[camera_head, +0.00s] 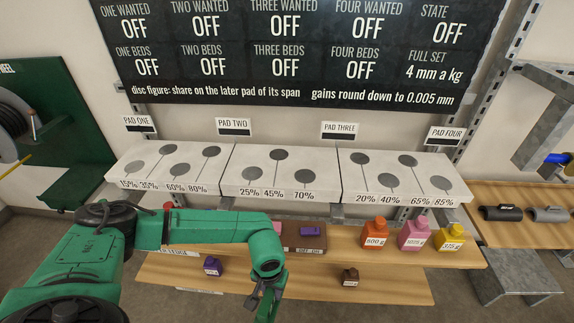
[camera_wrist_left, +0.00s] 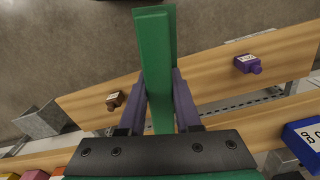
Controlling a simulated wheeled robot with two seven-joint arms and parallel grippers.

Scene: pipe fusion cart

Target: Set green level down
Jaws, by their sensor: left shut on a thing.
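The green level shows as a long, plain green bar (camera_wrist_left: 155,70) in the left wrist view. My left gripper (camera_wrist_left: 158,85) is shut on it, with a dark finger on each side. The bar sticks out past the fingertips over the wooden lower shelf (camera_wrist_left: 205,80) and the grey floor. In the head view my left gripper (camera_head: 264,293) points down in front of the lower shelf (camera_head: 300,287), and the bar is partly hidden there behind the wrist and fingers. I cannot tell whether the bar touches the shelf. My right gripper is in neither view.
A purple bottle (camera_head: 212,266) and a brown bottle (camera_head: 350,277) stand on the lower shelf, with bare wood between them. Orange (camera_head: 375,234), pink (camera_head: 413,235) and yellow (camera_head: 450,237) bottles stand on the upper shelf. White pads (camera_head: 290,190) run behind.

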